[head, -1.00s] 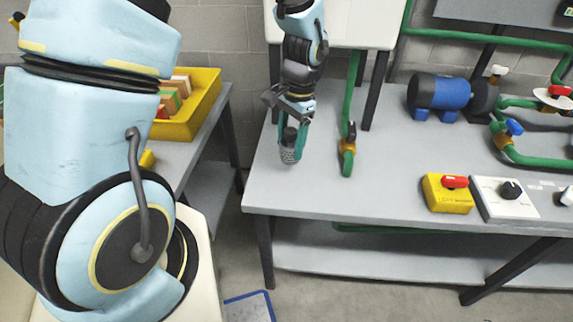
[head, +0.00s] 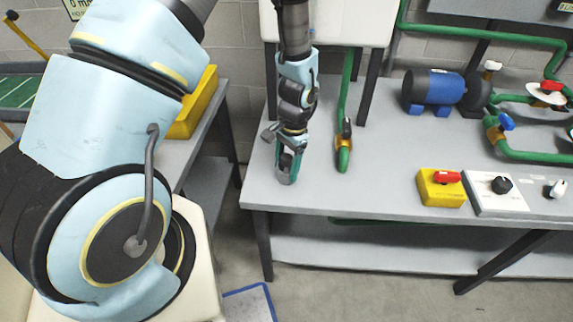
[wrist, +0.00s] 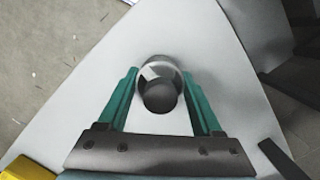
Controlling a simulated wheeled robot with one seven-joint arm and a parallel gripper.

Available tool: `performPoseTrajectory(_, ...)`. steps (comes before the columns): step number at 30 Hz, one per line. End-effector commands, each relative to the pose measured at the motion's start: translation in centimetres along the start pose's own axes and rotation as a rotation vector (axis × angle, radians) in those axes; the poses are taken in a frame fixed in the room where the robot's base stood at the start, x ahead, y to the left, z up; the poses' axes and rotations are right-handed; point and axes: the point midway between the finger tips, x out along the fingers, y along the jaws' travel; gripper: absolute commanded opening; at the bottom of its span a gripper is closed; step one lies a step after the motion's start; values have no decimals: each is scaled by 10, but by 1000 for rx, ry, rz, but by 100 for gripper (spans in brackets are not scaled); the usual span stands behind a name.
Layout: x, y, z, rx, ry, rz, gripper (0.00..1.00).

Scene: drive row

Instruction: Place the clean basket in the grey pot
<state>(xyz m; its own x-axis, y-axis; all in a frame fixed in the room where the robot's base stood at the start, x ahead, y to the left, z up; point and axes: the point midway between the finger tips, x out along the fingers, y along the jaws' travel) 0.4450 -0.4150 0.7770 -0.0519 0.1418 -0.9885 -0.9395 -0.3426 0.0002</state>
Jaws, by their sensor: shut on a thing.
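My gripper (head: 289,163) points down at the left end of the grey bench and is shut on the basket. In the wrist view the gripper (wrist: 160,82) has green fingers on both sides of the basket's dark round top (wrist: 160,97). A grey round rim with a pale inside, seemingly the grey pot (wrist: 159,58), shows around and beyond that dark top. In the head view a small grey piece shows below the fingertips; I cannot tell whether it is pot or basket. The basket's lower part is hidden, so its depth in the pot is unclear.
The bench (head: 385,185) is clear in front of the gripper. A green pipe with a yellow fitting (head: 344,130) stands close to its right. A yellow box with a red switch (head: 441,187) and a blue motor (head: 434,90) are further right. A yellow bin (head: 195,105) is left.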

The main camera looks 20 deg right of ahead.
Motion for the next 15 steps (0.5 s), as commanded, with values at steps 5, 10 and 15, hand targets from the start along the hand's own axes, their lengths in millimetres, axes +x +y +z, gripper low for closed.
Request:
performPoseTrajectory(5, 4, 0, -1, 0, 0, 0, 6)
performPoseTrajectory(10, 3, 0, 0, 0, 0, 0, 85)
performPoseTrajectory(15, 3, 0, 0, 0, 0, 0, 97)
